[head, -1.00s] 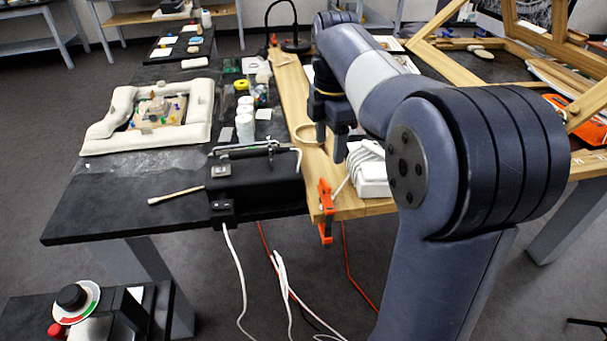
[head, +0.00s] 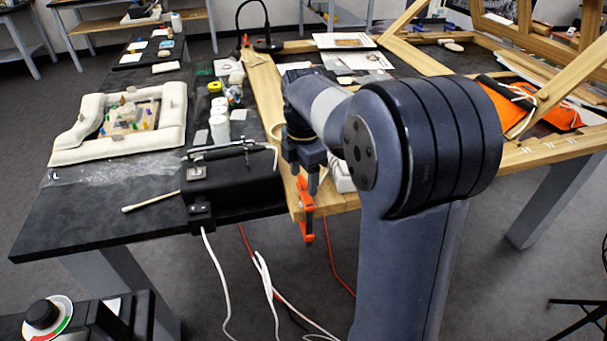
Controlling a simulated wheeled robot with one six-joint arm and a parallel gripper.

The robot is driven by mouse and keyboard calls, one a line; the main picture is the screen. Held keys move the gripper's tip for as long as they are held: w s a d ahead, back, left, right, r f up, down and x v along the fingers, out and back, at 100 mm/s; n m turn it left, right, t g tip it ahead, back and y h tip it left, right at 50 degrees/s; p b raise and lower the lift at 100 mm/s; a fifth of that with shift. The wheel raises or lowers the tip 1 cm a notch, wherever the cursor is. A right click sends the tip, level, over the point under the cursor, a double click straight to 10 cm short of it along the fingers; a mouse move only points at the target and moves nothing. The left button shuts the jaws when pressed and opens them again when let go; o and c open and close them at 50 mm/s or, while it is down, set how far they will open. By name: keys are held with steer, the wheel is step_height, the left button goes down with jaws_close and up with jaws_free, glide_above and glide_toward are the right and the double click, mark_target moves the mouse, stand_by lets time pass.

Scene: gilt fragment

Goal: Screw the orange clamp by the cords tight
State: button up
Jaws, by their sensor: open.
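The orange clamp (head: 304,196) sits at the front edge of the wooden frame, its lower end below the edge. White cords (head: 266,283) and a red cord (head: 336,262) hang below the table close to it. My gripper (head: 304,181) points down at the top of the clamp, with its fingers apart. One finger overlaps the clamp in this view. I cannot tell whether the fingers touch it. My arm hides part of the area to the right of the clamp.
A black box-shaped device (head: 233,184) stands left of the clamp. A white block (head: 341,178) is partly hidden behind my arm. White jars (head: 219,128) and a cushioned tray (head: 70,150) are further left. An orange bundle (head: 510,107) lies at the right.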

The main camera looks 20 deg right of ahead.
steer(key=shift+c, duration=0.2)
steer(key=c, duration=1)
steer(key=shift+o, duration=0.2)
steer(key=shift+r, duration=0.1)
